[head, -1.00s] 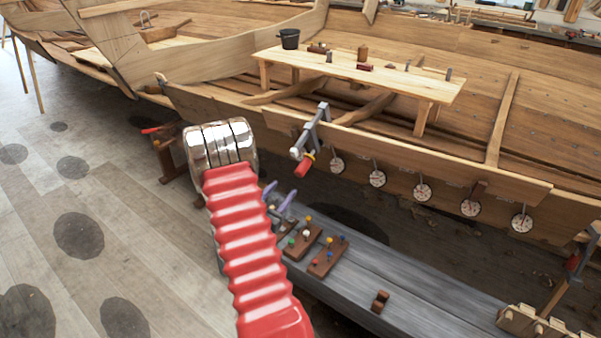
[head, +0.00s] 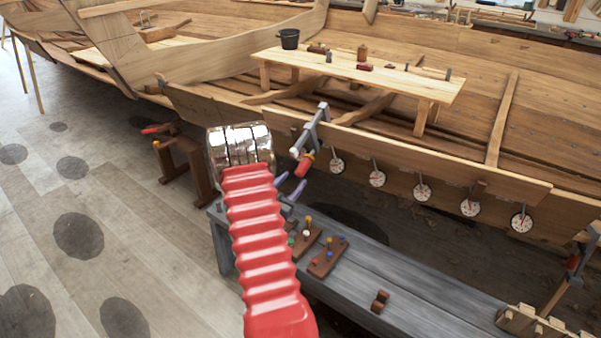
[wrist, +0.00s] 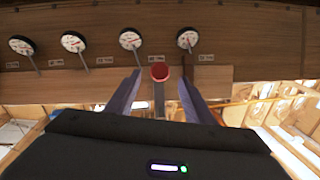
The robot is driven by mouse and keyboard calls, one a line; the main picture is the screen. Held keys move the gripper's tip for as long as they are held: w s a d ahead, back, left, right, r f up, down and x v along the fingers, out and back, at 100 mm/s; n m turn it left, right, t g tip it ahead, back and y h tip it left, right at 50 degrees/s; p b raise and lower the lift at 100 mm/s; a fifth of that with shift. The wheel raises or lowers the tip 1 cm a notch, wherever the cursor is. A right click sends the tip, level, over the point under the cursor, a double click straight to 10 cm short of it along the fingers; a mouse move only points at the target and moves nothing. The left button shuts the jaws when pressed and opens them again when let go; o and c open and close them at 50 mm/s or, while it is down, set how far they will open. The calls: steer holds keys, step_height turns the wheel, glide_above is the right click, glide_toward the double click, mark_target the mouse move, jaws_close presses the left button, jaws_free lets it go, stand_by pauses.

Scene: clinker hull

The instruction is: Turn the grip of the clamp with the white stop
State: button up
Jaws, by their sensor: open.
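The clamp (head: 314,127) is a grey metal bar clamp on the hull's upper plank edge, with a whitish stop (head: 294,152) at its lower end. In the wrist view the round red end of the grip (wrist: 159,72) shows between the open fingers (wrist: 160,88), with visible gaps on both sides. The stop cannot be made out in the wrist view.
Several round dials (head: 422,192) hang along the plank right of the clamp. A grey bench (head: 420,295) with pegged wooden blocks (head: 327,258) lies below. A plank table (head: 370,70) stands inside the hull. The floor at left is open.

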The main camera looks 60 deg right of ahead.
mark_target(298, 174)
steer(key=d, duration=0.7)
steer(key=shift+d, duration=0.3)
steer(key=shift+c, duration=0.2)
steer(key=c, duration=0.9)
steer(key=shift+s+a, duration=0.1)
steer(key=shift+a, duration=0.2)
steer(key=shift+c, duration=0.5)
steer(key=shift+d, duration=0.2)
